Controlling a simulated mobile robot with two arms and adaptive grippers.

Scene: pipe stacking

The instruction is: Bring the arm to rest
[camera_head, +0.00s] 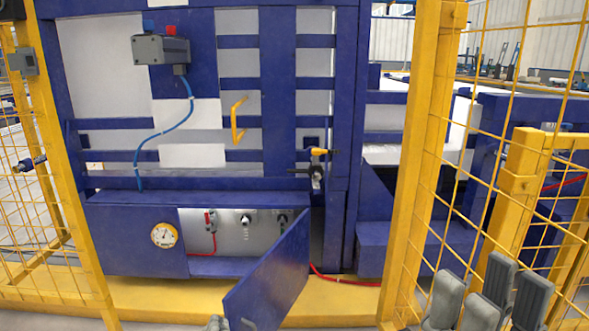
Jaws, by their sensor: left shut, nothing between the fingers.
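My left gripper (217,323) shows only as small grey tips at the bottom edge, just left of the lower corner of an open blue door panel (268,275). It is shut with nothing visible in it, and the rest of it is out of frame. My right gripper (490,293) is at the bottom right, in front of the yellow mesh fence. Its grey finger pads point up and stand apart, with no object seen between them. Neither arm shows beyond the fingers.
A blue machine frame holds a round gauge (164,235), a panel with a red switch (210,220), a yellow handle (238,120) and a yellow-topped valve (317,165). Yellow posts (425,140) and mesh stand on both sides. A yellow base beam (150,298) runs along the front.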

